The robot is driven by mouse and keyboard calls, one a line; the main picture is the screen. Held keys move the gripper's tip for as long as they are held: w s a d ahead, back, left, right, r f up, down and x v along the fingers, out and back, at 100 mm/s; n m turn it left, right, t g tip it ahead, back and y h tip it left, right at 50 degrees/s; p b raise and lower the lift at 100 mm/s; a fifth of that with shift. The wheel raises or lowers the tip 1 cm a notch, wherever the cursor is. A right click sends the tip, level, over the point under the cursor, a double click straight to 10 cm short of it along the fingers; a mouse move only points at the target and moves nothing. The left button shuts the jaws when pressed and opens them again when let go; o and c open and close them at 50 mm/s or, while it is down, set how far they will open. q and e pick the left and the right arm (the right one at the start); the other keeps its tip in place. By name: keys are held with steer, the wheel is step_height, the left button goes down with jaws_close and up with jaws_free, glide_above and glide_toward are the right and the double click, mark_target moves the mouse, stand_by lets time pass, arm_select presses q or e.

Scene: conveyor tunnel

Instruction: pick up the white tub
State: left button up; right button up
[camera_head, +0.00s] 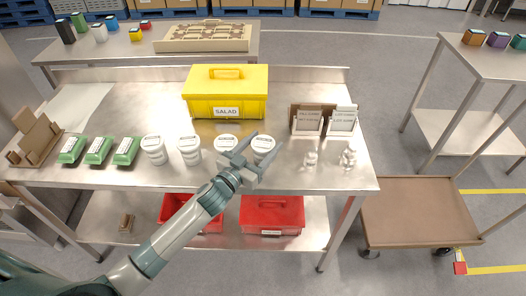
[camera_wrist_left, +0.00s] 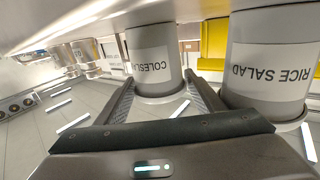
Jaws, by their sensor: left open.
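Several white tubs with lids stand in a row on the steel table. The rightmost white tub (camera_head: 263,144) is labelled COLESLAW in the left wrist view (camera_wrist_left: 155,58), where it appears upside down. Its neighbour, a white tub (camera_head: 226,142), reads RICE SALAD in the left wrist view (camera_wrist_left: 268,62). Two more white tubs (camera_head: 154,150) (camera_head: 189,150) stand to the left. My left gripper (camera_head: 266,141) is open, its fingers reaching toward the coleslaw tub, one on each side in the wrist view. I cannot tell whether they touch it. My right gripper is not in view.
A yellow box labelled SALAD (camera_head: 225,95) stands behind the tubs. Green packs (camera_head: 98,150) sit to the left. Small shakers (camera_head: 311,158) and two sign cards (camera_head: 308,120) are to the right. Red bins (camera_head: 272,214) are on the lower shelf.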

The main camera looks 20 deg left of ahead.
arm_select(q)
steer(key=c, duration=0.8)
steer(key=shift+r, duration=0.2)
steer(key=shift+r, duration=0.6)
step_height(320, 180, up, 2)
steer(key=shift+r+b, duration=0.15)
steer(key=shift+b, duration=0.3)
steer(key=s+d+r, duration=0.2)
steer(key=s, duration=0.1)
steer(key=s+d+r+b, duration=0.1)
steer(key=s+d+r, duration=0.1)
steer(key=s+d, duration=0.1)
steer(key=s+d+r+b, duration=0.1)
steer(key=s+d+r, duration=0.1)
steer(key=r, duration=0.1)
steer(key=shift+s+d+r, duration=0.1)
steer(key=shift+s+d, duration=0.2)
steer(key=shift+s, duration=0.1)
